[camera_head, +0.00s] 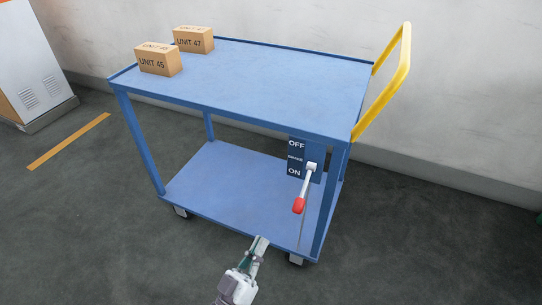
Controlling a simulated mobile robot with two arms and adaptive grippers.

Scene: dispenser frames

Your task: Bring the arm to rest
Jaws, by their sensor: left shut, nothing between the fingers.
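My left gripper (259,245) is at the bottom centre of the head view, in front of the cart's lower shelf edge. It is shut and empty. A blue cart (265,85) stands ahead. On its front right side is a brake panel (296,158) marked OFF at the top and ON at the bottom. The brake lever (306,183) has a red knob (298,206) and slants down toward the ON side. The gripper is apart from the knob, below it and to its left. My right gripper is not in view.
Boxes marked UNIT 45 (159,61) and UNIT 47 (194,40) sit on the cart's top left. A yellow handle (393,80) rises at the cart's right. A white and orange cabinet (35,75) stands at far left.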

